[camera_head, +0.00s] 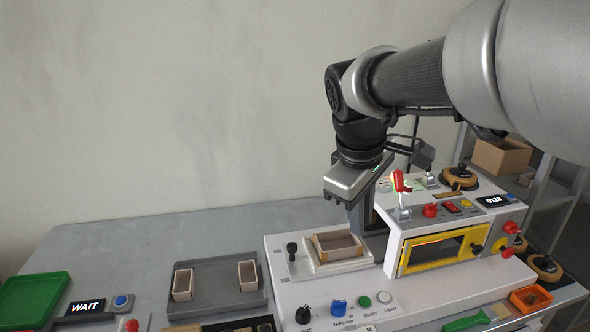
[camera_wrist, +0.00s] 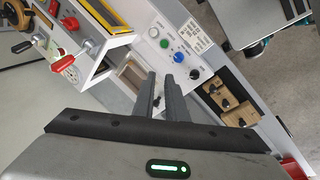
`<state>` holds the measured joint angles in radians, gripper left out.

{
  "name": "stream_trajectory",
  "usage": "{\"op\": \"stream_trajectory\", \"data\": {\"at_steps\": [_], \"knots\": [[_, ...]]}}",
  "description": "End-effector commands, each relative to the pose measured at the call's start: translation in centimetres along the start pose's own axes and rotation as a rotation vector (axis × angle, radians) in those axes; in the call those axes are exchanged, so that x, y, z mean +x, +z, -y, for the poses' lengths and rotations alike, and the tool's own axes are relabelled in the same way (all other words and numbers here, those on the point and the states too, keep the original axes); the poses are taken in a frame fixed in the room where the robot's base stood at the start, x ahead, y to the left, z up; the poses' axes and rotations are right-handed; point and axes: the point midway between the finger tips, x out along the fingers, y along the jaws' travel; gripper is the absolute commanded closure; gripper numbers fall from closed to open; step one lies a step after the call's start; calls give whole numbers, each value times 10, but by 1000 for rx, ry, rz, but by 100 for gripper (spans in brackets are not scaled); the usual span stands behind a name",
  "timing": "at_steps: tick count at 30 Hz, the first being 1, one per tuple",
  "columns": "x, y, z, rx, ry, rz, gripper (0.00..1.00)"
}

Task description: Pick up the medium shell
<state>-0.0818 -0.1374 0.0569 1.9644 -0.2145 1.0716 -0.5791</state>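A tan, open-topped box shell (camera_head: 338,246) sits on the white block at the left of the machine. It also shows in the wrist view (camera_wrist: 132,74), partly hidden behind a finger. Two smaller tan shells, one at the left (camera_head: 183,284) and one at the right (camera_head: 247,275), stand apart in a grey tray (camera_head: 214,300). No size label shows on any shell, so the medium one cannot be confirmed. My gripper (camera_head: 358,214) hangs above and just right of the shell on the machine. In the wrist view its fingers (camera_wrist: 160,78) are apart with nothing between them.
The white machine (camera_head: 283,275) carries knobs and a yellow-framed window (camera_head: 445,249). A red-handled lever (camera_head: 399,184) stands close right of my gripper. A green tray (camera_head: 35,298) and a WAIT display (camera_head: 86,307) lie at left. The table's back left is clear.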

Motion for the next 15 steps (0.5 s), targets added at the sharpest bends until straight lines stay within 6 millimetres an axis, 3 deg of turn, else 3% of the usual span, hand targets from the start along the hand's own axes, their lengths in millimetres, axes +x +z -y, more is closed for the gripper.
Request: {"op": "stream_trajectory", "data": {"at_steps": [3, 9, 15], "knots": [[16, -47, -29, -266, -20, 82, 88], [66, -114, -58, -685, -68, 197, 88], [108, -150, -65, -942, -115, 263, 88]]}}
